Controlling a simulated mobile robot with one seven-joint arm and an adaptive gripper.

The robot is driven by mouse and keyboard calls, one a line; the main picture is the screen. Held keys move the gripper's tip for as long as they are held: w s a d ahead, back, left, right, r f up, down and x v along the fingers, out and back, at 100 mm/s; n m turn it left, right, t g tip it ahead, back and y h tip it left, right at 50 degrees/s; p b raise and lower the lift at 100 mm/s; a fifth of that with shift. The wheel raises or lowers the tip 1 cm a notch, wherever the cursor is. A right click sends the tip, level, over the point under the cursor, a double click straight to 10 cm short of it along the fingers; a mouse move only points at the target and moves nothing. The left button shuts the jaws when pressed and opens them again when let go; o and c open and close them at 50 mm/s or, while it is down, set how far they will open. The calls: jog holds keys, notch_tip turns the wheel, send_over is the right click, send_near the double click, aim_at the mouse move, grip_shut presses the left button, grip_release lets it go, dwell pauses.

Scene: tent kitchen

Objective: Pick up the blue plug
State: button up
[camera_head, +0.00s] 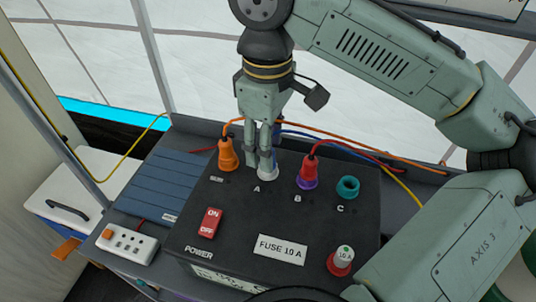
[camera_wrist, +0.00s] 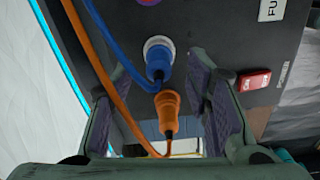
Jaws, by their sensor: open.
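The blue plug (camera_wrist: 158,62) sits upright in a white socket ring (camera_wrist: 158,42) on the black fuse box, with its blue cable trailing off. In the head view the white ring (camera_head: 268,174) shows by label A, and a bit of the blue plug (camera_head: 277,132) shows behind my fingers, which hide most of it. My gripper (camera_head: 260,163) points down over socket A. In the wrist view my gripper (camera_wrist: 159,70) is open, one finger on each side of the blue plug. I cannot tell whether the fingers touch it.
An orange plug (camera_head: 228,154) stands close to the left of my fingers; it also shows in the wrist view (camera_wrist: 168,106). A red switch (camera_head: 210,222) and fuse knob (camera_head: 341,261) are in front.

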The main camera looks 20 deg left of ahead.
jog(key=shift+f, duration=1.25)
jog(key=shift+c, duration=0.5)
grip_shut()
